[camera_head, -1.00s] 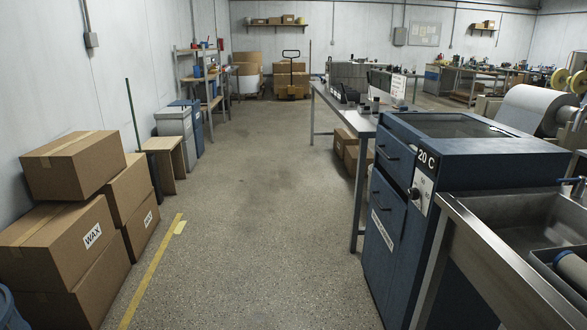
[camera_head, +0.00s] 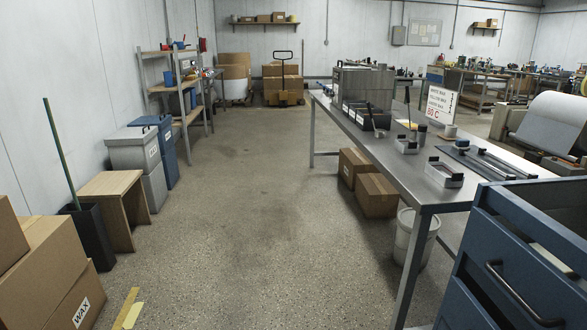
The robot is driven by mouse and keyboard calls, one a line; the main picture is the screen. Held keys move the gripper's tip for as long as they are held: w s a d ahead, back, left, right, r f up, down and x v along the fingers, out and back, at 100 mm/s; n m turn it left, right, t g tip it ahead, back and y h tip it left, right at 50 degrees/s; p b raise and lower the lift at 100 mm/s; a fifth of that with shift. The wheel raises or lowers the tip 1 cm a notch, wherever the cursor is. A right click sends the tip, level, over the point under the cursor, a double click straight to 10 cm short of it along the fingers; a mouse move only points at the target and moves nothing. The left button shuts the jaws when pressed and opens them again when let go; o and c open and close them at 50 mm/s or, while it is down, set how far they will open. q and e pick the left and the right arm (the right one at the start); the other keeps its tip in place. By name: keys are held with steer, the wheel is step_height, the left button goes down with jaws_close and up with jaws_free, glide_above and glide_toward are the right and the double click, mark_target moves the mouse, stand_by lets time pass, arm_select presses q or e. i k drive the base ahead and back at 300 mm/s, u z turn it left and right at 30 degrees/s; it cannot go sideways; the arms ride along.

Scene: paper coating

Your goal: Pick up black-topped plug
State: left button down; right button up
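No gripper of mine is in view. I cannot make out for certain which thing is the black-topped plug. On the steel table (camera_head: 395,165) at the right stand small metal pieces with dark tops. A low metal piece with a black part (camera_head: 443,174) sits near the table's front edge, and a similar metal piece (camera_head: 406,145) is farther back. A small grey upright piece with a dark top (camera_head: 421,133) stands behind that one. They are too small to tell apart surely. A dark flat board with bars (camera_head: 490,160) lies to their right.
A blue cabinet (camera_head: 470,305) stands close at the right. A white bin (camera_head: 414,240) and cardboard boxes (camera_head: 376,196) are under the table. A white sign (camera_head: 440,104) stands on it. WAX boxes (camera_head: 45,265), a wooden stool (camera_head: 110,190) and bins line the left. The floor (camera_head: 245,220) between is clear.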

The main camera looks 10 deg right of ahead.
mark_target(422, 130)
steer(key=i, duration=3.95)
steer(key=z, duration=0.3)
